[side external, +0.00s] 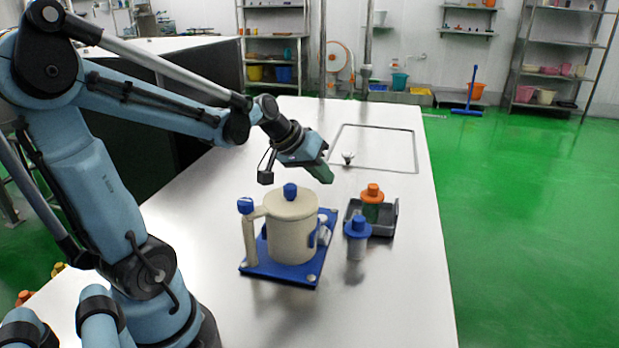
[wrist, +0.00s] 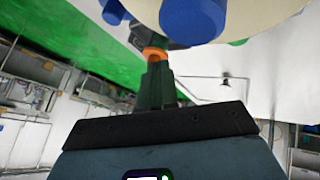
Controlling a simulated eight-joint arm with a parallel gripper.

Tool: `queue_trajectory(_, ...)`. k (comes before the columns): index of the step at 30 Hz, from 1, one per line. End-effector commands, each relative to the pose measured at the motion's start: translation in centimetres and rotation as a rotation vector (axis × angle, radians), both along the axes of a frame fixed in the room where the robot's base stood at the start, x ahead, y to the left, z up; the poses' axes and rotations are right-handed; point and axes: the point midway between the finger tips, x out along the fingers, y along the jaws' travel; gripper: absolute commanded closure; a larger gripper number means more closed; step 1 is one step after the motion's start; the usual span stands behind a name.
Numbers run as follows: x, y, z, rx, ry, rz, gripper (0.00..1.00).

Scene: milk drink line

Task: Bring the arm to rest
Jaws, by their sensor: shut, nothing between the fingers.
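My gripper (side external: 325,175) is shut and empty, tilted down to the right in the air beyond a cream lidded vessel (side external: 290,235). Its dark green fingers (wrist: 155,85) also show shut in the wrist view. The vessel stands on a blue base plate (side external: 268,268), with a blue knob (side external: 290,190) on its lid. The knob (wrist: 193,18) fills the top of the wrist view. My gripper appears clear of the vessel and the table.
A blue-capped bottle (side external: 357,232) stands right of the vessel. An orange-capped bottle (side external: 372,195) stands in a grey tray (side external: 384,228). A small object (side external: 347,157) stands near the outlined rectangle at the table's far end. Bare table (side external: 400,290) lies at the front right.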

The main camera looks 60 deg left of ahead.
Motion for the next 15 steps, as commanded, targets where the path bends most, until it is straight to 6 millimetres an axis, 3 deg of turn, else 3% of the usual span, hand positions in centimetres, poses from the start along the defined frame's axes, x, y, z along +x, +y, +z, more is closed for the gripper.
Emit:
queue_trajectory(1,-0.7,-2.4,0.1,0.034,0.015,-0.050,1.00)
queue_trajectory(6,-3.5,-7.7,0.0,0.159,0.047,-0.183,1.00)
queue_trajectory(9,-5.1,-10.0,-0.2,0.230,0.052,-0.255,1.00)
queue_trajectory(15,-7.3,-12.4,-0.7,0.328,0.043,-0.348,1.00)
